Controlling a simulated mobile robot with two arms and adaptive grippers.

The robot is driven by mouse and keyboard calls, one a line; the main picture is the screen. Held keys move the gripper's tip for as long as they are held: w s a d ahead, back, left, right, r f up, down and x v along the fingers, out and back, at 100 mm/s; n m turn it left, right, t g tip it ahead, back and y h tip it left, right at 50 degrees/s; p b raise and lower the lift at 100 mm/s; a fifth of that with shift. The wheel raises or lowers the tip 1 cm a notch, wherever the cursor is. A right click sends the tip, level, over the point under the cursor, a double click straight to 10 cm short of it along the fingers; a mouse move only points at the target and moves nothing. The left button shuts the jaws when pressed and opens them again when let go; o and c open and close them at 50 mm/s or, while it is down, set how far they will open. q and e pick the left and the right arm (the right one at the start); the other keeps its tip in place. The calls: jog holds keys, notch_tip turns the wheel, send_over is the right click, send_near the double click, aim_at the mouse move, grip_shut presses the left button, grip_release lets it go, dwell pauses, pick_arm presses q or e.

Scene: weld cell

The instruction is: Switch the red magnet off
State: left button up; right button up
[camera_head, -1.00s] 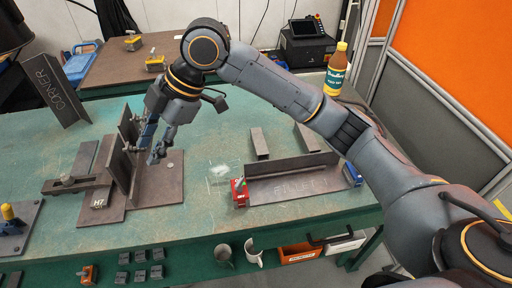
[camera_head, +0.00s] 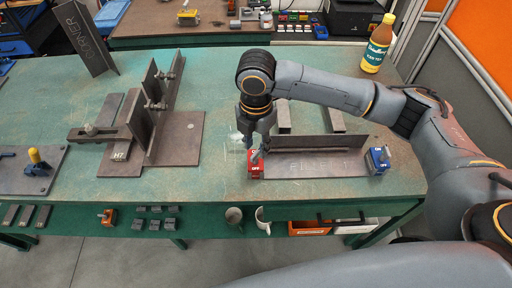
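The red magnet (camera_head: 255,171) stands on the green table at the left end of the fillet plate (camera_head: 312,164), with white lettering on its faces. My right gripper (camera_head: 256,153) points down right over its top, around where its knob sits. The fingers hide part of the magnet's top. I cannot tell whether they touch the knob, how far apart they are, or which way the knob is turned. A blue magnet (camera_head: 378,160) stands at the plate's right end. My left gripper is not in view.
A welded fixture of steel plates (camera_head: 155,115) stands left of centre. A toggle clamp with a yellow handle (camera_head: 35,158) is at the far left. A bottle (camera_head: 377,45) stands at the back right. The table between fixture and red magnet is clear.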

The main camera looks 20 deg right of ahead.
aim_at(256, 158)
jog(key=shift+f, duration=0.95)
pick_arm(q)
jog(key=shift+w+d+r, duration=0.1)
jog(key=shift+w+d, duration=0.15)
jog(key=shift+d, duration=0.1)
pick_arm(e)
jog(key=shift+f, duration=0.3)
grip_shut()
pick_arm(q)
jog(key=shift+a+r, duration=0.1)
